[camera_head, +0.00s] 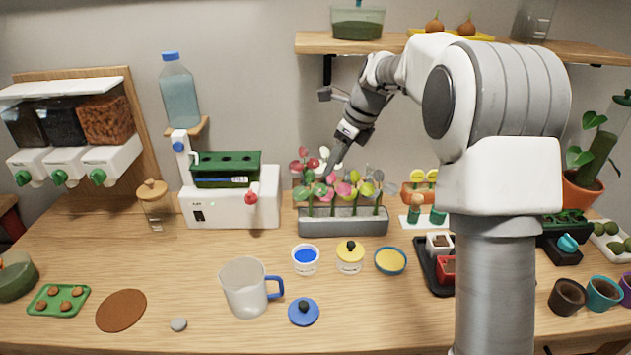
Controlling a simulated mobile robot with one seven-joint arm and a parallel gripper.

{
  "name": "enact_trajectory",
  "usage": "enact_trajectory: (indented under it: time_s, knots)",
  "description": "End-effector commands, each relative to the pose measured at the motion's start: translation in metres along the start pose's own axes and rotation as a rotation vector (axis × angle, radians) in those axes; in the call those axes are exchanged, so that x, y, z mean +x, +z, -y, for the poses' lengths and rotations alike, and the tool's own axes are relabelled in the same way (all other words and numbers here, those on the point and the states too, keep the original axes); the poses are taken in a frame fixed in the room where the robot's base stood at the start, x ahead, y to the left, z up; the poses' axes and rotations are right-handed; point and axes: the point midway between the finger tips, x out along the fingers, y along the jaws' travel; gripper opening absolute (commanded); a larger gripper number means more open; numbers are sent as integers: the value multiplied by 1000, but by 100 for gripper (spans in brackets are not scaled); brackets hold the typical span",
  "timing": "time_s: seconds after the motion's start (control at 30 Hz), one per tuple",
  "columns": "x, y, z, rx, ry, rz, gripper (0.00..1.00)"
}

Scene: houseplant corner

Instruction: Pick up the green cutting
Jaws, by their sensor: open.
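A grey trough (345,227) at the back middle of the table holds several upright cuttings with red, pink, yellow, grey and green leaves. Green leaves (310,177) show at the left part of this row; they overlap red and pink ones, so I cannot tell clearly which stem bears them. My gripper (332,170) reaches down from the upper right, tilted, with its tips at the leaf tops left of the trough's middle. It is open. The tips are small and partly lost among the leaves, and I cannot tell whether they touch any.
A white machine with a green block (227,169) stands left of the trough. A shelf (400,44) hangs above. In front are a clear jug (245,288), a blue-filled cup (306,260) and a yellow-lidded jar (349,260). My arm hides part of the right side.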

Motion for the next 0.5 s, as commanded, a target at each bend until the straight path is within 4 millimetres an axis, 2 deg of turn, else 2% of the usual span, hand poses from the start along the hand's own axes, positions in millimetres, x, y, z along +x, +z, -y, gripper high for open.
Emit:
enact_trajectory:
  time_s: [0.17, 0.5]
  knots:
    - [9, 6, 6, 70, 14, 5, 52]
    - [78, 5, 4, 69, 16, 3, 52]
